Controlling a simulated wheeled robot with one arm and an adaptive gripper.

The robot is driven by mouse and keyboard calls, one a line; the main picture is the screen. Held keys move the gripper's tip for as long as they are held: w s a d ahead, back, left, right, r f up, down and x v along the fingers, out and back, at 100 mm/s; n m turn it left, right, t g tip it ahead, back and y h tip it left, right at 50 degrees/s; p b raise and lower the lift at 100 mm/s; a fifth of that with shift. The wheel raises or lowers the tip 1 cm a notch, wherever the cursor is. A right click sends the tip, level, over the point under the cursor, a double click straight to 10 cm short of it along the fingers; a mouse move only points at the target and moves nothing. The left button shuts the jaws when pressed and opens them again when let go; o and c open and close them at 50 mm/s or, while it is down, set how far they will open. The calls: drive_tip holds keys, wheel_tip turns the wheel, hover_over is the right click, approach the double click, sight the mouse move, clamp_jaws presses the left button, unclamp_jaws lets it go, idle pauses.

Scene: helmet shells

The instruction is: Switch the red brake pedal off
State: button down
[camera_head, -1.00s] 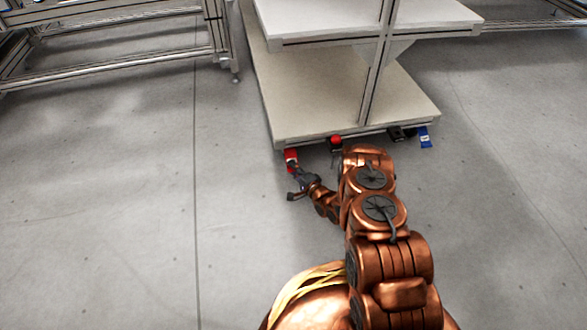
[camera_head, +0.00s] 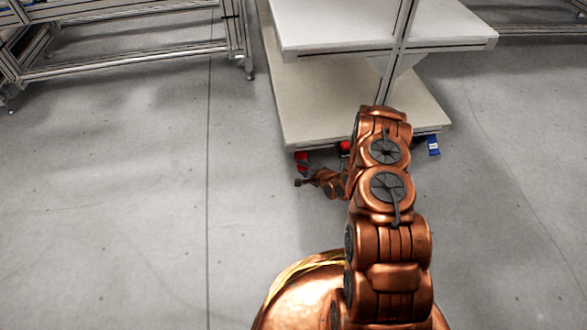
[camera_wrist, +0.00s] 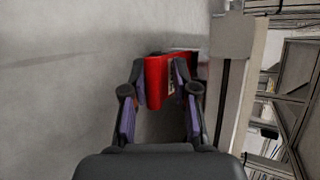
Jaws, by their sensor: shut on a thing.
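The red brake pedal (camera_head: 301,158) is at the lower left corner of the shelf unit, close to the floor. In the wrist view the pedal (camera_wrist: 155,82) is a red plate with a pale label on its right side, between the two fingers. My gripper (camera_head: 303,172) is at the pedal in the head view, small and partly merged with it. In the wrist view my gripper (camera_wrist: 164,88) is shut on the red pedal, one finger on each side. The pedal's base is hidden.
The shelf unit's lower board (camera_head: 320,112) overhangs the pedals. Another red-topped pedal (camera_head: 345,146) is partly behind my arm, and a blue pedal (camera_head: 433,146) is further right. A metal frame rack (camera_head: 130,60) stands upper left. The floor on the left is clear.

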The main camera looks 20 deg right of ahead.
drive_tip(key=shift+w+r+g, duration=0.1)
drive_tip(key=shift+r+g, duration=0.2)
drive_tip(key=shift+g, duration=0.1)
drive_tip(key=c, duration=0.9)
unclamp_jaws()
drive_tip(key=shift+o, duration=0.2)
drive_tip(key=v, duration=1.2)
drive_tip(key=shift+f, duration=0.1)
